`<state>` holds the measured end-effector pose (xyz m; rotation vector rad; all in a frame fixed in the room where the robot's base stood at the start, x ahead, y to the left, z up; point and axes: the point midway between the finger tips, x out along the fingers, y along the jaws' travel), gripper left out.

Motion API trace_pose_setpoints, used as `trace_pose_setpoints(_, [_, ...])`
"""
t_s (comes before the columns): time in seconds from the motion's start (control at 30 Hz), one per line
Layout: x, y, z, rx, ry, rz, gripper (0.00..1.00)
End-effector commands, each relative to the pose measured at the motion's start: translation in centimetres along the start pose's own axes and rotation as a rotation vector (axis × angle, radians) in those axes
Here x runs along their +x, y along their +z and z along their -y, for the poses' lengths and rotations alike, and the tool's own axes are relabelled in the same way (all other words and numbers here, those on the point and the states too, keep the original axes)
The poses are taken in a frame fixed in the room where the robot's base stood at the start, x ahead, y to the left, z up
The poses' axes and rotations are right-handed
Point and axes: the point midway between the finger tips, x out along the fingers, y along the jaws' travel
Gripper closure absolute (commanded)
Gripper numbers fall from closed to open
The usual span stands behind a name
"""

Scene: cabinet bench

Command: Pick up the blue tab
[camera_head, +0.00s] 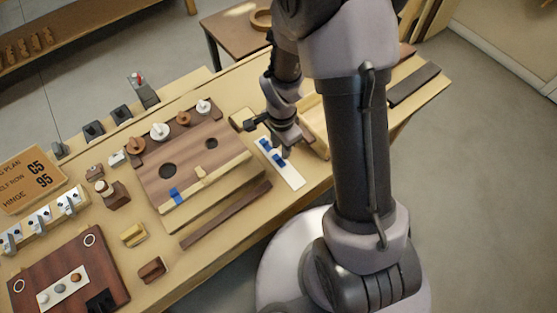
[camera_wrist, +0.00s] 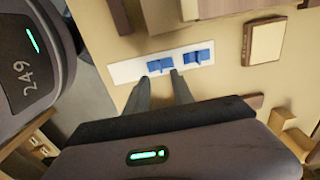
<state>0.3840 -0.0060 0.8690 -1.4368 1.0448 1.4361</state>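A narrow white strip (camera_head: 291,177) lies on the bench and carries two blue tabs. In the wrist view, one blue tab (camera_wrist: 160,65) sits near the middle of the strip (camera_wrist: 127,70) and the other blue tab (camera_wrist: 199,57) is to its right. My gripper (camera_wrist: 161,76) points at the middle tab, its fingertips apart, one near each end of that tab. I cannot tell whether they touch it. In the head view, my gripper (camera_head: 284,152) is over the strip and partly covers it. The blue tabs (camera_head: 278,158) show beside it.
A brown wooden board (camera_head: 190,150) with knobs and holes stands left of the strip, with another blue piece (camera_head: 174,195) on its front edge. A long dark bar (camera_head: 226,215) lies in front. A pale wooden block (camera_head: 314,125) stands close on the right.

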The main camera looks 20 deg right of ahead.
Motion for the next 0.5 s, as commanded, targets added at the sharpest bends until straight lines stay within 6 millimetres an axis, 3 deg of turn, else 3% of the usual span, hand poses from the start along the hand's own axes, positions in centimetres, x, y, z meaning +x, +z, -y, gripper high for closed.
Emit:
trace_pose_setpoints(0.23, [4.7,0.1,0.1,0.0,0.003,0.001,0.71])
trace_pose_setpoints(0.47, [4.8,0.0,0.2,0.0,-0.001,0.0,0.71])
trace_pose_setpoints(0.5, [4.8,0.0,0.2,0.0,-0.001,0.0,0.79])
